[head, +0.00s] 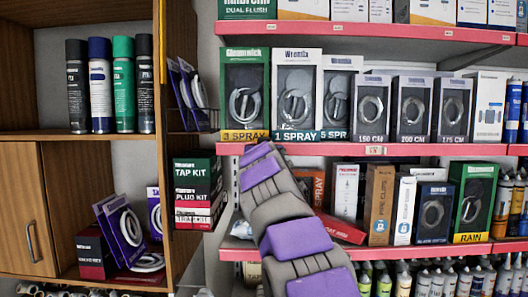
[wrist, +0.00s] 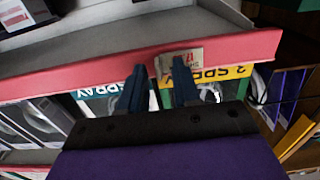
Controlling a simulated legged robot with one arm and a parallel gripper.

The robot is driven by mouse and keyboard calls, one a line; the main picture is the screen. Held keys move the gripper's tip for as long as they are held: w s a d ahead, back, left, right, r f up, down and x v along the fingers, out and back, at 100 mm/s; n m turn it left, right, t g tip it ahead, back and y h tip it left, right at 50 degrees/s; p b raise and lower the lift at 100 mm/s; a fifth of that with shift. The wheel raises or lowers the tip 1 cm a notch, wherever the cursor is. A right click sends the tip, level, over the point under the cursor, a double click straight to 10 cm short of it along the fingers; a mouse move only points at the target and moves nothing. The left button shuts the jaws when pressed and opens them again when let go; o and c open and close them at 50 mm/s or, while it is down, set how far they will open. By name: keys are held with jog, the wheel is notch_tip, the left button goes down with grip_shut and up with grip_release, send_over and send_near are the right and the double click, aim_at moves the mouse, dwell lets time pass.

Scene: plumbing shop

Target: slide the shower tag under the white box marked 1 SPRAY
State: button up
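The white box marked 1 SPRAY (head: 297,62) stands on the upper pink shelf in the head view, right of the green 3 SPRAY box (head: 246,60). In the wrist view, turned upside down, the 1 SPRAY box's teal band (wrist: 112,91) shows left of the yellow 3 SPRAY band (wrist: 225,72). The pale shower tag (wrist: 194,58) is on the pink shelf edge, near the 3 SPRAY side. My gripper (wrist: 158,76) is open at the edge, its right finger overlapping the tag and its left finger in front of the 1 SPRAY box. Contact is unclear. My arm hides the tag in the head view.
The pink shelf edge (head: 440,150) runs on to the right, with another tag (head: 375,150) on it. A 5 SPRAY box (head: 341,95) stands right of the 1 SPRAY box. A wooden cabinet (head: 60,190) stands at the left. Boxes fill the shelf below.

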grip_shut()
dwell(1.4)
